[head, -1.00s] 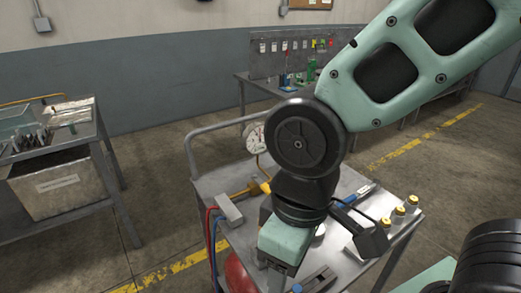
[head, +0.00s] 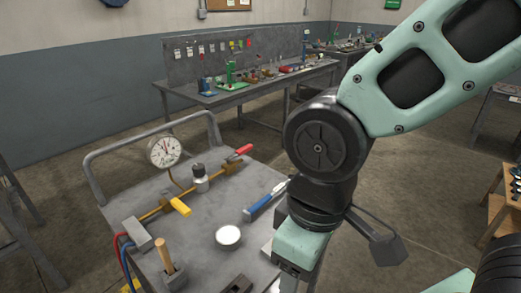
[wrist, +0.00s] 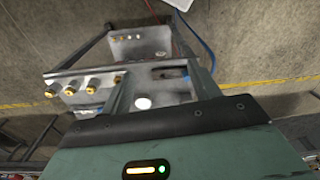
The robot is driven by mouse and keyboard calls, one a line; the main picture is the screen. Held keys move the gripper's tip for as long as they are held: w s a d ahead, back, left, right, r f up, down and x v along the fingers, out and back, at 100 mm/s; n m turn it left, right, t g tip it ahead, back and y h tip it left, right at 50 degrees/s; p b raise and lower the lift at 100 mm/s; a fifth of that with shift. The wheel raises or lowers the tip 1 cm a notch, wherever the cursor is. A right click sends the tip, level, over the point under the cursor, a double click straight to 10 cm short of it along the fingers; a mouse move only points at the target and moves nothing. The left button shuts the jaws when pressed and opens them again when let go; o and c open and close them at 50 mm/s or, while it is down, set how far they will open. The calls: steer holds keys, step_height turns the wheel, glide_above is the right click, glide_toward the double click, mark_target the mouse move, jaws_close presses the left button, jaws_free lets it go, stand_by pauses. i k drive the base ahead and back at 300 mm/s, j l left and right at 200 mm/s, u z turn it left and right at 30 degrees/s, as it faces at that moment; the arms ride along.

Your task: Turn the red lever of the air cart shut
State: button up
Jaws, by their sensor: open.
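The air cart (head: 115,209) is a grey metal cart with a bent handrail, at the lower left to middle of the head view. A brass pipe (head: 152,213) runs along its top. The red lever (head: 239,152) is at the pipe's far right end and looks roughly in line with it. A yellow lever (head: 180,206) sits nearer on the same pipe and lies across it. My gripper (wrist: 160,82) is open and empty in the wrist view, apart from the red lever. In the head view its fingertips are cut off at the bottom edge. I cannot make out the red lever in the wrist view.
A round gauge (head: 164,151) stands up beside the pipe. A wooden-handled tool (head: 166,256), a white round lid (head: 228,235) and a blue-handled tool (head: 264,203) are on the cart top. A workbench (head: 213,99) with a pegboard stands behind.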

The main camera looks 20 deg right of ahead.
mark_target(244, 149)
steer(key=i+l+u, duration=0.2)
steer(key=l, duration=0.4)
steer(key=l+u, duration=0.2)
steer(key=l, duration=0.4)
steer(key=i+l+u, duration=0.2)
steer(key=i+l, duration=0.2)
